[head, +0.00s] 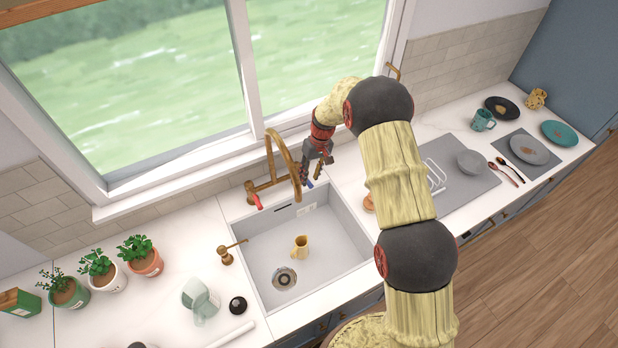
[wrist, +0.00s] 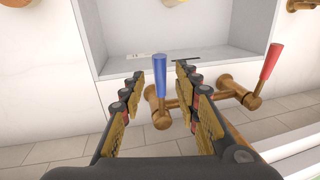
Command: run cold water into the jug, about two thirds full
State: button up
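A small yellow jug (head: 300,247) stands upright in the grey sink (head: 332,238), roughly under the spout of the brass tap (head: 285,150). No water stream shows, and I cannot see the level inside the jug. The tap has a red lever (head: 258,201) on the left and a blue lever (head: 310,184) on the right. My gripper (head: 311,176) is at the blue lever. In the wrist view my gripper (wrist: 160,84) is open, with the blue lever (wrist: 160,76) between its fingers and gaps on both sides. The red lever (wrist: 271,62) is outside them.
A brass dispenser (head: 228,256) stands left of the sink, near a glass vessel (head: 199,297) and a black round object (head: 238,305). Potted plants line the left counter. A drying mat (head: 465,205) with a rack and bowl lies to the right. The window (head: 310,50) is behind the tap.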

jog(key=shift+s+a+f, duration=0.1)
jog(key=shift+a+f, duration=0.1)
jog(key=shift+f, duration=0.8)
jog(key=shift+c, duration=1.2)
grip_shut()
